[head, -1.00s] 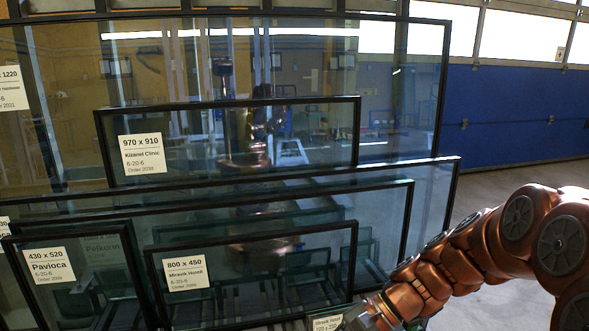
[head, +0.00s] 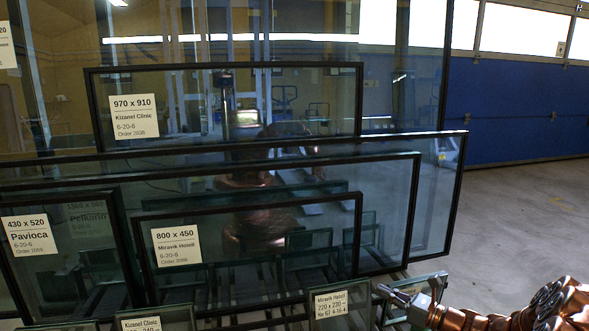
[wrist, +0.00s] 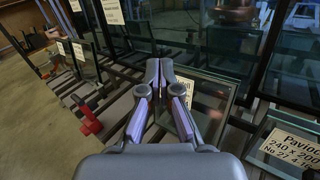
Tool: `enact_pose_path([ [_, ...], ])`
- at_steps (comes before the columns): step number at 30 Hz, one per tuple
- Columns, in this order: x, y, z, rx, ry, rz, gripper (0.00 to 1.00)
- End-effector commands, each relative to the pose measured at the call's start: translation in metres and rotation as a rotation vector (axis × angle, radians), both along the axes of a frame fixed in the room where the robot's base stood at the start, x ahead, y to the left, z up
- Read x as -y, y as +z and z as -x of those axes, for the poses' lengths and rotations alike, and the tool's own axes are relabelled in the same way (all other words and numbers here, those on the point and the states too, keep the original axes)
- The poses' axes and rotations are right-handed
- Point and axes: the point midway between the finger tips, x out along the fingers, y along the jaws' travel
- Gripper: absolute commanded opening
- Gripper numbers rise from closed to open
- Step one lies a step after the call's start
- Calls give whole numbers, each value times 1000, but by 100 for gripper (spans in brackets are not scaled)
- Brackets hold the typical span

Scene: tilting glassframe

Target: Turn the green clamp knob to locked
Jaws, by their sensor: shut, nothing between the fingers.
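No green clamp knob can be made out in either view. My gripper (head: 383,290) is at the lower right in the head view, beside a small framed pane (head: 357,310) labelled Miravik Hotell 220 x 230. In the wrist view my gripper (wrist: 159,68) has its two fingers together with nothing between them. Its fingers cover part of a small labelled pane (wrist: 207,88) behind them. A red part (wrist: 88,122) stands on a dark rail left of the fingers; I cannot tell what it is.
Framed glass panes lean in rows, including one marked 800 x 450 (head: 205,278) and one marked 970 x 910 (head: 225,146). Another labelled pane (wrist: 285,163) is close at the wrist view's lower right. Bare floor (head: 510,210) lies right of the rack.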

Motion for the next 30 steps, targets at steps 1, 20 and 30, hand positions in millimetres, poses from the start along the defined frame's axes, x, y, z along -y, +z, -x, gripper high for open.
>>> enact_pose_path([
  [1, 20, -31, -6, -24, -55, -31, 0],
  [20, 224, -252, -3, -221, -602, -319, 0],
  [30, 237, -268, -6, -233, -645, -339, 0],
])
